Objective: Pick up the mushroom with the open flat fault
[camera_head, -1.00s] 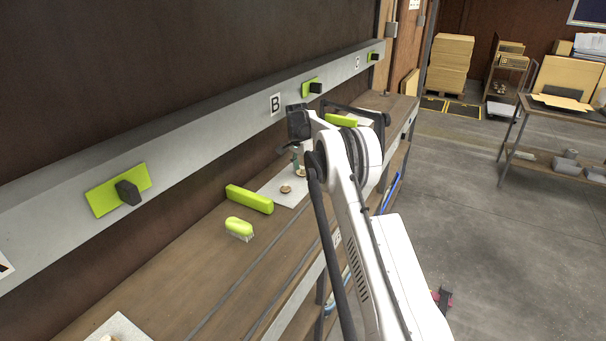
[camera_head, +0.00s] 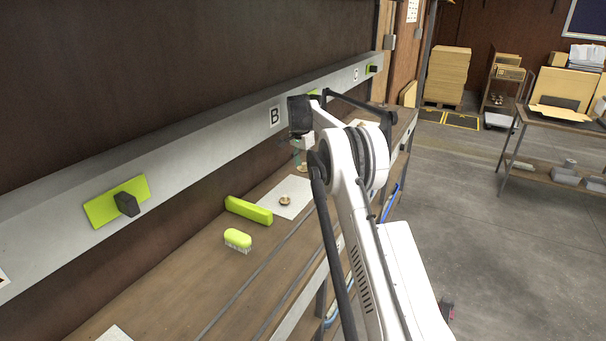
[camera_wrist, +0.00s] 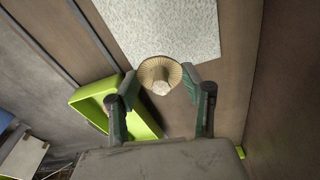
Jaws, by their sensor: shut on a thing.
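My gripper (camera_wrist: 160,82) is shut on a tan mushroom (camera_wrist: 153,69). In the wrist view its wide, flat cap shows open ribbed gills, with the pale stem towards the camera. In the head view my gripper (camera_head: 299,157) hangs over the bench, with the mushroom (camera_head: 302,168) small and partly hidden at its fingertips. A second brown mushroom (camera_head: 285,201) lies on the white speckled mat (camera_head: 295,185). The mat also shows in the wrist view (camera_wrist: 165,25), behind the held mushroom.
An open lime-green tray (camera_wrist: 150,119) lies below and left of the held mushroom in the wrist view. In the head view, a long green block (camera_head: 249,210) and a green brush (camera_head: 238,239) lie on the bench (camera_head: 185,275). A grey beam (camera_head: 215,127) runs behind.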

